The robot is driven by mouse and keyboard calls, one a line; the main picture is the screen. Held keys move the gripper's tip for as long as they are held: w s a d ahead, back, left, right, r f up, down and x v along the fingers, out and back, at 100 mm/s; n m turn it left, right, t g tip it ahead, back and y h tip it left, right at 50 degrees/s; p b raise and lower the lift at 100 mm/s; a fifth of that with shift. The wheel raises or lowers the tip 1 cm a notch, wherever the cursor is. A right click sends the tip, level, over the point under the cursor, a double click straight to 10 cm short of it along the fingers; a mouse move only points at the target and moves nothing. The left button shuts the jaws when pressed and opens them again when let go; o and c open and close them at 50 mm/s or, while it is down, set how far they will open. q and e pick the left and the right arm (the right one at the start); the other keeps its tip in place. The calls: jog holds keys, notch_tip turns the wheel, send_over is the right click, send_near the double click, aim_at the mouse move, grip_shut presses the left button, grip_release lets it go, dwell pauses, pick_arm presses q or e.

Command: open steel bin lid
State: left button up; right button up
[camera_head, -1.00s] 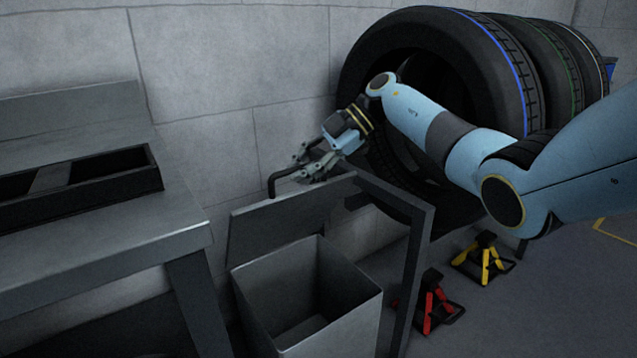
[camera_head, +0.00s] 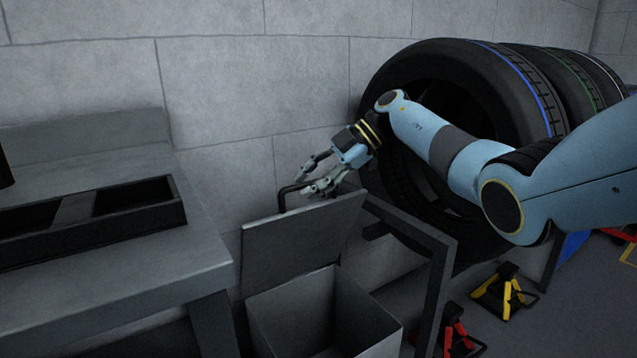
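The steel bin (camera_head: 365,318) stands on the floor right of the bench, and its empty inside shows. Its grey lid (camera_head: 300,238) stands raised and tilted back at the bin's rear edge. A dark bar handle (camera_head: 283,197) sticks up at the lid's top edge. My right gripper (camera_head: 306,186) is at the top of the lid, close to the handle. Its fingers are spread apart with nothing between them that I can see. Whether a finger touches the handle or lid is not clear. My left gripper is out of view.
A grey bench (camera_head: 120,275) with a dark divided tray (camera_head: 135,197) is at left. A dark frame (camera_head: 436,290) stands right of the bin. Large tires (camera_head: 520,85) are behind my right arm. Yellow (camera_head: 506,292) and red (camera_head: 457,338) jack stands are on the floor.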

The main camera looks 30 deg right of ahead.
jog(key=shift+o, duration=0.3)
jog(key=shift+f, duration=0.2)
jog(key=shift+d, duration=0.15)
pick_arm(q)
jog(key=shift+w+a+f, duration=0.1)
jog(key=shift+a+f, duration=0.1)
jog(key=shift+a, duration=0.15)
pick_arm(e)
jog(key=v, duration=1.2)
jog(key=shift+r, duration=0.15)
